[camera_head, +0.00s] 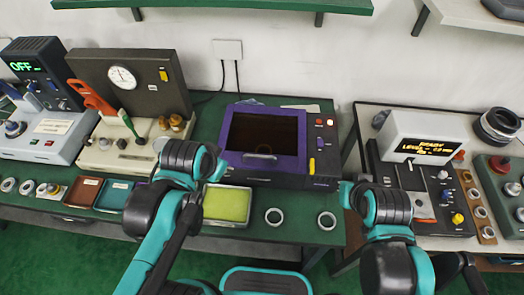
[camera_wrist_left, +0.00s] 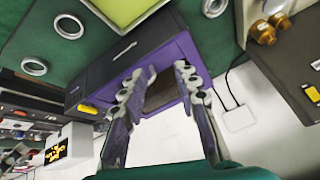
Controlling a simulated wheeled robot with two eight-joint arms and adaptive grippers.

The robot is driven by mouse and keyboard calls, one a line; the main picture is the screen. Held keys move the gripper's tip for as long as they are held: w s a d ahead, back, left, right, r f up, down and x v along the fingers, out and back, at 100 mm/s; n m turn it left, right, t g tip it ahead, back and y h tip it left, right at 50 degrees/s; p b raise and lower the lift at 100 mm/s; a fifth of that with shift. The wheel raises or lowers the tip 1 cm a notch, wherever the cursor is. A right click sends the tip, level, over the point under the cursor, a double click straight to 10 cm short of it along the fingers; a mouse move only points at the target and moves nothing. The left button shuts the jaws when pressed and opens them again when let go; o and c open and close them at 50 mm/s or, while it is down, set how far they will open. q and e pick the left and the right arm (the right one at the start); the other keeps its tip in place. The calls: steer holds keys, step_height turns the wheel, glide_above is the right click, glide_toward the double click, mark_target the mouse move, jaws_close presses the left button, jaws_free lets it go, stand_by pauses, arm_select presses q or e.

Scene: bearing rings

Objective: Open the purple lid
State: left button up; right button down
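The purple lid (camera_head: 232,157) is a purple frame around a dark window. It lies shut on a dark box with a control strip on its right side, on the green bench. In the left wrist view the purple lid (camera_wrist_left: 187,52) shows beyond and between my fingers. My left gripper (camera_wrist_left: 162,75) is open, with nothing between its fingers; whether a fingertip touches the lid I cannot tell. In the head view my left arm stands in front of the lid's left side. My right arm is right of the box, and its fingers cannot be made out.
A yellow-green tray (camera_head: 226,204) and two metal rings (camera_head: 274,217) (camera_head: 327,221) lie in front of the box. A dark upright panel with a gauge (camera_head: 122,77) stands at left. A white display device (camera_head: 428,137) stands on the right table. A wall socket (camera_head: 228,49) is behind.

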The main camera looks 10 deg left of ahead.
arm_select(q)
steer(key=w+d+r+m+g+p, duration=0.1)
steer(key=w+d+r+m, duration=0.1)
steer(key=w+d+m, duration=0.3)
steer(key=m+g+p, duration=0.2)
steer(key=m+g, duration=0.1)
steer(key=m, duration=0.6)
glide_toward(260, 156)
steer(key=f+b, duration=0.1)
steer(key=f, duration=0.1)
steer(key=f+b, duration=0.1)
steer(key=f, duration=0.2)
steer(key=w+f+b, duration=0.1)
steer(key=f, duration=0.1)
steer(key=shift+w+d+f, duration=0.1)
steer(key=shift+w+f, duration=0.05)
steer(key=shift+f, duration=0.25)
jaws_close()
